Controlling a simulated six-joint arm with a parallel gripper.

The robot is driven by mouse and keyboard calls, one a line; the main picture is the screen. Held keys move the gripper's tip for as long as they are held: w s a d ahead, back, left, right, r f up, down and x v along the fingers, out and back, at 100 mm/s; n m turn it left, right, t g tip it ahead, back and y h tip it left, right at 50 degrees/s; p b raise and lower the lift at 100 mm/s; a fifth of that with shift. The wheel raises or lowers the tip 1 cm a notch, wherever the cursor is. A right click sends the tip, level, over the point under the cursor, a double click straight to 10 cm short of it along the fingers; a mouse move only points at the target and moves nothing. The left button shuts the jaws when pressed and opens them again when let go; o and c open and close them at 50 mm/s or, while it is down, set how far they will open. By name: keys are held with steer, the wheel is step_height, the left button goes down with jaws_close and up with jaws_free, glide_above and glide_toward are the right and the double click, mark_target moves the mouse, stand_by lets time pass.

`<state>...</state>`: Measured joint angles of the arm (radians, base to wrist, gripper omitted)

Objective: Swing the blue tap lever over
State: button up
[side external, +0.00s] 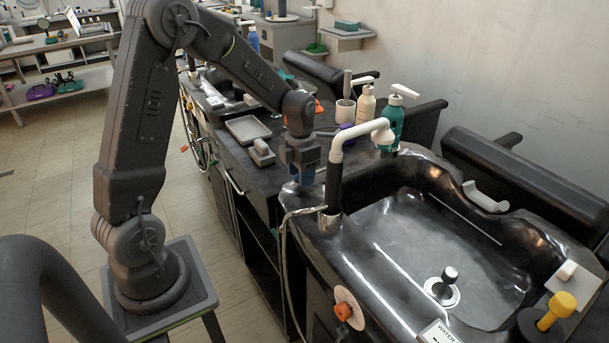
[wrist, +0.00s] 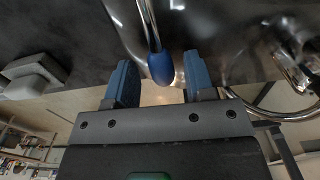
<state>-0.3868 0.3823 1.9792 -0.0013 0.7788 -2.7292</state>
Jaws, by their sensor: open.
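The blue-tipped tap lever (wrist: 161,68) shows in the wrist view as a shiny metal rod ending in a rounded blue knob. My gripper (wrist: 158,60) is open, with one blue finger on each side of the knob in the picture. Gaps show on both sides, so neither finger appears to touch it; its depth relative to the fingertips is hard to tell. I cannot make out the lever there.
The spout stands close to my gripper's right. A grey block (side external: 261,151) and a tray (side external: 248,128) lie on the counter to the left. A teal pump bottle (side external: 391,125) and a cream one (side external: 366,105) stand behind. A hose (side external: 284,245) hangs over the basin's edge.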

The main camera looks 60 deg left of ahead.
steer(key=shift+r, duration=3)
steer(key=shift+r, duration=0.15)
step_height(320, 180, up, 14)
steer(key=s+d+f+m+t, duration=0.2)
steer(key=s+d+m, duration=0.5)
steer(key=m, duration=1.1)
steer(key=s+d+f+m+t, duration=0.1)
steer(key=s+d+m+t, duration=0.2)
steer(key=s+d+m, duration=0.5)
steer(key=shift+s+f+m+t, duration=0.35)
steer(key=shift+s+m, duration=0.95)
steer(key=shift+m, duration=3.6)
